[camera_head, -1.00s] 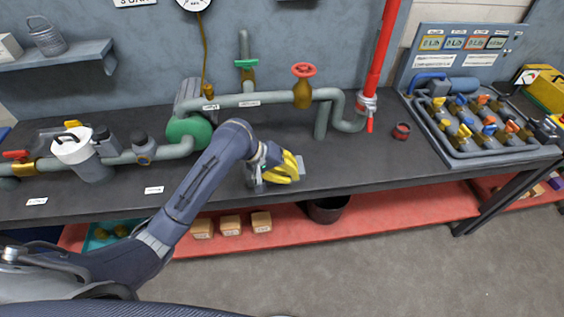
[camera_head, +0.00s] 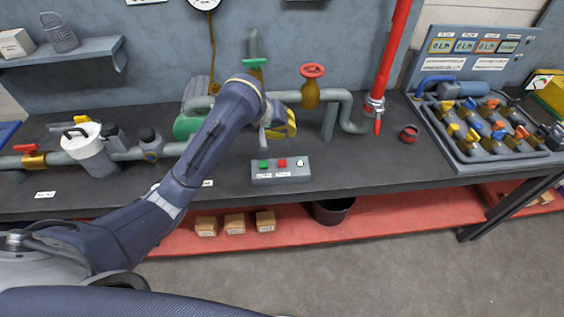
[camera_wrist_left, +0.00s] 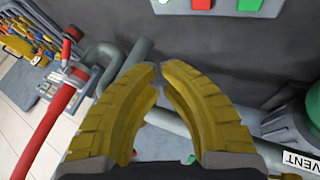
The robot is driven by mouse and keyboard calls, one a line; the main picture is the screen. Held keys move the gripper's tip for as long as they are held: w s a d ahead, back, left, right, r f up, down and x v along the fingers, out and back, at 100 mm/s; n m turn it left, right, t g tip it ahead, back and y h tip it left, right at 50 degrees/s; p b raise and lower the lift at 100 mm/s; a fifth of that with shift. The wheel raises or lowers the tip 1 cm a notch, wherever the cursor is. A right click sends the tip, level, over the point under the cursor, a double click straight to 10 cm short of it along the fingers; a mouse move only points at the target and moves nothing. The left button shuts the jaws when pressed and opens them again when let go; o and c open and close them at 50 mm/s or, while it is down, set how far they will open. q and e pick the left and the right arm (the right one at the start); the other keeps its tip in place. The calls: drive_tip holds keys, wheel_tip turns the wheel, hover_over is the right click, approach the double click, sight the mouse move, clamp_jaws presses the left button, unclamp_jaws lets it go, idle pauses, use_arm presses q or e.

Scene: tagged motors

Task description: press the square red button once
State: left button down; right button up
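A grey button box (camera_head: 283,176) lies on the dark bench in the head view. It bears a green button (camera_head: 264,164), a square red button (camera_head: 282,163) and a round white button (camera_head: 300,163), with labels in front. My left gripper (camera_head: 291,122), with yellow fingers, is behind and above the box, partly hidden by my own arm, and does not touch the red button. In the left wrist view, the fingers (camera_wrist_left: 160,70) are empty and their tips nearly meet. The red button (camera_wrist_left: 202,4) shows at that view's top edge, cut off. My right gripper is not in view.
A grey pipe with a red valve wheel (camera_head: 313,71) runs behind the box. A green pump (camera_head: 187,125) is at its left. A small red-topped can (camera_head: 409,133) and a tray of motors (camera_head: 485,152) stand to the right. Bench around the box is clear.

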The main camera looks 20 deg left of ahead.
sight(285, 159)
use_arm(q)
drive_tip(key=shift+f, duration=0.15)
drive_tip(key=shift+f, duration=4.25)
drive_tip(key=shift+f, duration=0.2)
drive_tip(key=shift+f, duration=0.25)
drive_tip(key=shift+f, duration=0.45)
drive_tip(key=shift+r, duration=0.9)
drive_tip(key=shift+r, duration=2.5)
